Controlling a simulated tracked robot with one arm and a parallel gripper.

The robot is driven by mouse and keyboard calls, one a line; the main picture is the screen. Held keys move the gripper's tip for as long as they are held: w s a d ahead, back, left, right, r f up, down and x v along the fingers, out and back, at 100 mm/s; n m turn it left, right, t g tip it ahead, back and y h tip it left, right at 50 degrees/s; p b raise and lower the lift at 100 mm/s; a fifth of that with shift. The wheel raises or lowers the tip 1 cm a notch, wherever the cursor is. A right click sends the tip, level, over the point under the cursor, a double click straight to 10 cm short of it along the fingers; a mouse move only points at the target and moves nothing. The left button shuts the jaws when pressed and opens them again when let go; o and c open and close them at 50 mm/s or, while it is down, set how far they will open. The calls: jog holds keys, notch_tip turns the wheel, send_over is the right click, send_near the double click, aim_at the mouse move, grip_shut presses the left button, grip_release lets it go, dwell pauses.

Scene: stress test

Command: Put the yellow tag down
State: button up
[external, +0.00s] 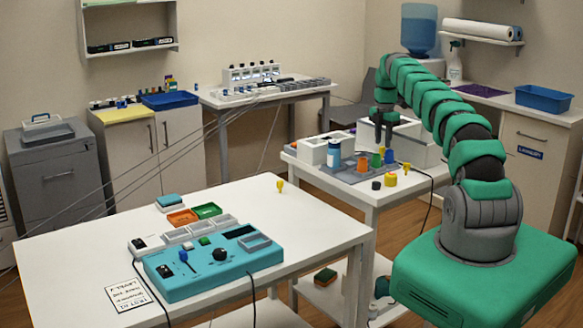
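A small yellow piece (280,185), which looks like the yellow tag, stands near the far right edge of the front white table (310,235). It is far from my gripper. My gripper (383,138) points down over the second white table (345,187), above a grey holder with coloured pieces. Its dark fingers are small against the white boxes, and I cannot tell whether they are apart or hold anything. A yellow round piece (390,179) and another small yellow piece (406,167) are on the second table.
A blue-capped jar (334,153) and white boxes (312,149) stand near my gripper. The front table's right part is mostly clear.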

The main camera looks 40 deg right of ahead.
aim_at(382, 147)
notch_tip(382, 147, up, 6)
jog(key=shift+f+p, duration=0.15)
jog(key=shift+p, duration=0.15)
notch_tip(382, 147, up, 2)
jog(key=shift+r+p, duration=0.25)
jog(key=shift+p, duration=0.95)
